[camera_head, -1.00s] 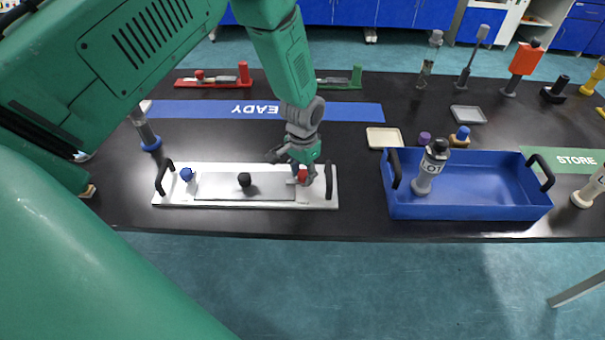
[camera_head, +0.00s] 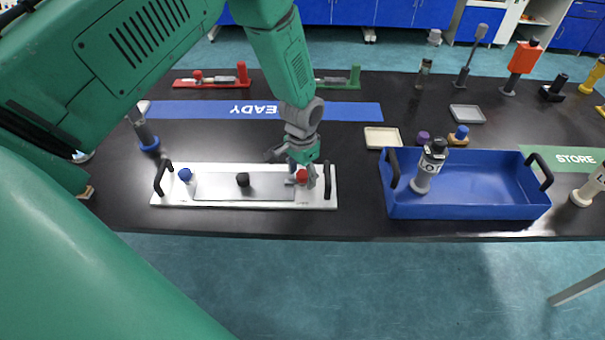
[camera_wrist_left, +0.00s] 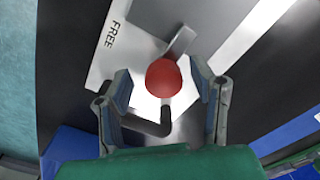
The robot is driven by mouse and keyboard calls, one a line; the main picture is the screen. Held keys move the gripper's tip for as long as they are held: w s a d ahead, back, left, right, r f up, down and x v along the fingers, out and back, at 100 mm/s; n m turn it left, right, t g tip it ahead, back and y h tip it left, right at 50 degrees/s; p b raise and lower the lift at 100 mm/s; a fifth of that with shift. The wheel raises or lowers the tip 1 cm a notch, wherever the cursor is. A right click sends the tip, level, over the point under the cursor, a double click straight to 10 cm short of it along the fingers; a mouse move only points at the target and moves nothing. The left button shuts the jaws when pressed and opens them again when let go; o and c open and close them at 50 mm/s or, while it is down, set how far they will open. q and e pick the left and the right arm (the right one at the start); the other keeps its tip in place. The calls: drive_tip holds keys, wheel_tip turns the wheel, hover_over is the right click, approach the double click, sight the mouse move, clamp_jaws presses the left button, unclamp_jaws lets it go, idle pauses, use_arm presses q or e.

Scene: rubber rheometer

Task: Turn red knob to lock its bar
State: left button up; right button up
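The red knob (camera_head: 302,176) sits at the right end of a white plate (camera_head: 170,198) that also carries a blue knob (camera_head: 185,174) and a black knob (camera_head: 243,179). My left gripper (camera_head: 304,168) is lowered over the red knob. In the left wrist view the red knob (camera_wrist_left: 163,78) lies between the two spread fingers of the left gripper (camera_wrist_left: 163,95), with gaps on both sides. A grey bar (camera_wrist_left: 180,42) extends from beside the knob, and the word FREE is printed on the plate nearby. My right gripper is not in view.
Black handles (camera_head: 327,181) stand at the plate's ends, one close to the gripper. A blue tray (camera_head: 465,210) holding a grey bottle (camera_head: 430,165) is to the right. A blue strip (camera_head: 350,111) and red and green fixtures lie behind.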

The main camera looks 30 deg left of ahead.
sight(302, 175)
use_arm(q)
drive_tip(key=shift+r, duration=0.4)
wheel_tip(302, 175, up, 11)
idle(0.4)
